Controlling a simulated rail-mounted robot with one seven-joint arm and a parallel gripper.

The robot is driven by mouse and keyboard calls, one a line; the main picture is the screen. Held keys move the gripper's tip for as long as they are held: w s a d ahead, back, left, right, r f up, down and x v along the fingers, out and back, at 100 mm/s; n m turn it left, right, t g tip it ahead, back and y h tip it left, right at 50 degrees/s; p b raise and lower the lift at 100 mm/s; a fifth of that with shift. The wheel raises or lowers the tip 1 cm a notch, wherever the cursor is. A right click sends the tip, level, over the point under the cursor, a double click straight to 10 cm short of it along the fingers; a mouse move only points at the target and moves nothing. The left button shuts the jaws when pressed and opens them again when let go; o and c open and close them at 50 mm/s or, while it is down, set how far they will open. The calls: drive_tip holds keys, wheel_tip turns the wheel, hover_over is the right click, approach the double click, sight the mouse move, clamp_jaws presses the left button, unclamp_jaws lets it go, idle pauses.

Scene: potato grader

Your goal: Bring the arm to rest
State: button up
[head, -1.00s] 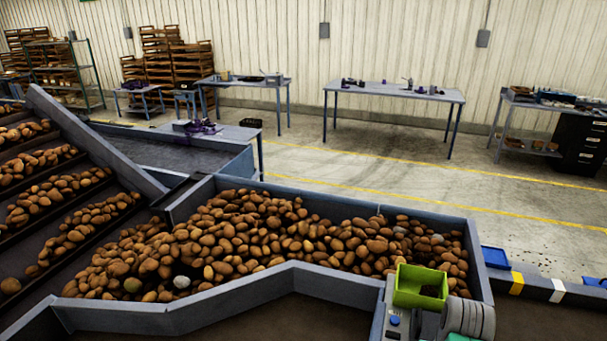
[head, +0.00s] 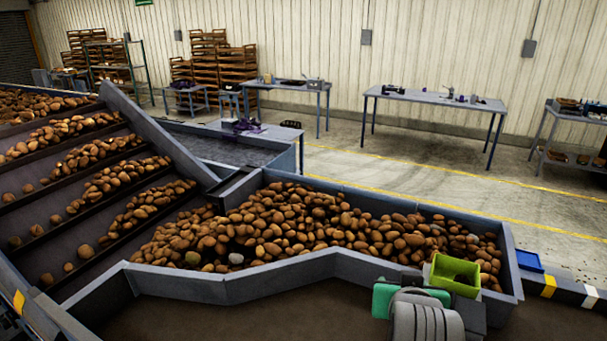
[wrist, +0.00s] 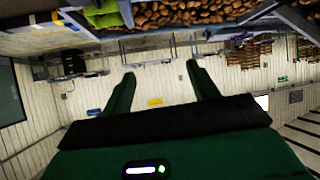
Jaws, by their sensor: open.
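My gripper (wrist: 160,70) shows in the wrist view as two dark green fingers, spread well apart with nothing between them. The view past them is tipped over, with the far wall behind the fingers and the potato bed at the top. In the head view my grey rounded arm link (head: 425,323) and a green part (head: 384,300) beside it stand at the lower right, in front of the bed's near edge. The fingers cannot be made out in the head view.
A lime green bin (head: 455,274) sits close to my arm at the bed's right end. Potatoes (head: 310,228) fill the grey-walled bed, with a sloped conveyor (head: 90,205) at left. A blue tray (head: 529,260) lies at right. Tables (head: 435,98) stand across open floor.

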drive_tip(key=s+a+r+n+t, duration=0.1)
drive_tip(key=s+a+r+t, duration=0.2)
drive_tip(key=r, duration=0.4)
drive_tip(key=s+a+r+t, duration=0.1)
drive_tip(key=a+r+t, duration=0.1)
drive_tip(key=a+r, duration=0.45)
drive_tip(key=s+a+r+t+y, duration=0.1)
drive_tip(key=s+a+r+t, duration=0.2)
drive_tip(key=s+r, duration=0.2)
drive_tip(key=s+a+r+n+t+y+p, duration=0.1)
drive_tip(key=s+a+r+t, duration=0.2)
drive_tip(key=s+r, duration=0.3)
drive_tip(key=s+a+r+t+y, duration=0.1)
drive_tip(key=s+a+r+t, duration=0.1)
drive_tip(key=s+r, duration=0.4)
drive_tip(key=shift+s+a+r+n+t+y, duration=0.35)
drive_tip(key=shift+a+r, duration=0.2)
drive_tip(key=shift+a, duration=0.35)
drive_tip(key=shift+w, duration=0.15)
drive_tip(key=shift+c, duration=0.2)
